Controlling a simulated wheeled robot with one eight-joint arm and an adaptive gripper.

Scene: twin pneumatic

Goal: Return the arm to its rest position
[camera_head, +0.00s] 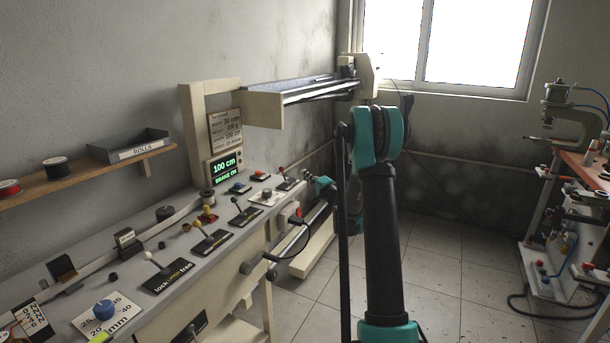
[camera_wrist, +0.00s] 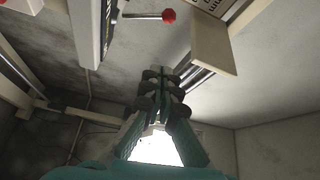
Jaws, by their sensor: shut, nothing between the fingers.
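My arm (camera_head: 382,240) stands in the middle of the head view, bent at a teal joint, and reaches back down behind itself toward the bench. My gripper (camera_head: 309,177) is small there, just past the far right end of the control bench, partly hidden by my arm. In the wrist view my gripper (camera_wrist: 160,74) has its fingers together with nothing between them. A lever with a red knob (camera_wrist: 169,15) shows beyond the fingertips, apart from them.
The control bench (camera_head: 215,240) with levers and knobs runs along the left. A beige post carries a green display (camera_head: 226,167) and a long horizontal beam (camera_head: 310,92). A wall shelf (camera_head: 90,180) is at left. A second workstation (camera_head: 575,200) stands right. Floor between is clear.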

